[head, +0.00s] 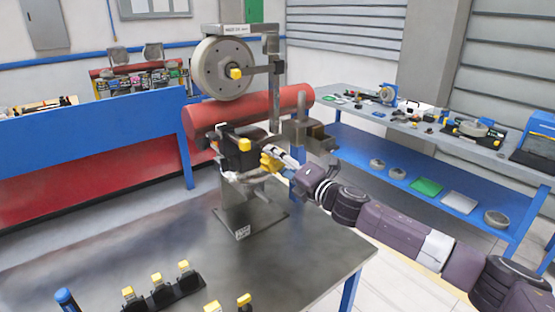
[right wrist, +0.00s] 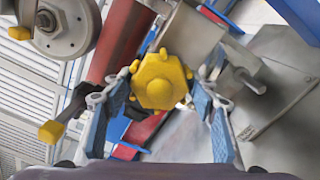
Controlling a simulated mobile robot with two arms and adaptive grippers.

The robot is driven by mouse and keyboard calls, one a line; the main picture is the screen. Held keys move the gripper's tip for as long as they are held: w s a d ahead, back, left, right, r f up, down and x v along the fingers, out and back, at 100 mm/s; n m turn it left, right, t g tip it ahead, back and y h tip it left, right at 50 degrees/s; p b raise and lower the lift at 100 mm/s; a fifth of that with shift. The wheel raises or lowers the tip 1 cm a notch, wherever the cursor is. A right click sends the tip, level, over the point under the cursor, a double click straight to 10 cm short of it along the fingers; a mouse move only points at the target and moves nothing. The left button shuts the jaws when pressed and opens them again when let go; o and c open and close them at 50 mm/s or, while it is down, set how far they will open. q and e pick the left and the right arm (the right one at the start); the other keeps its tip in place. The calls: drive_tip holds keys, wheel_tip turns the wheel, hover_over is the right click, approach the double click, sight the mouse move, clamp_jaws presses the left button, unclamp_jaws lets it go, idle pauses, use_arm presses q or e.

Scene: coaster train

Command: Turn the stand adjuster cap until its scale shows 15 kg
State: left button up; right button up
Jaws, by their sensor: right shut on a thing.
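The adjuster stand (head: 247,200) is upright on the dark metal table. My right gripper (head: 278,165) comes in from the right at the stand's yellow cap (head: 268,160). The scale cannot be read in either view. My left gripper is not in view.
A grey wheel (head: 222,68) with a yellow knob hangs above the stand, in front of a red cylinder (head: 200,115). Yellow-topped parts (head: 157,282) stand at the table's front. A shelf bench (head: 460,145) with loose parts is at right. The table's left side is clear.

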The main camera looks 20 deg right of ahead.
drive_tip(key=shift+f+n, duration=0.15)
drive_tip(key=shift+n, duration=0.35)
drive_tip(key=o, duration=1.2)
drive_tip(key=shift+c, duration=0.2)
drive_tip(key=v, duration=1.2)
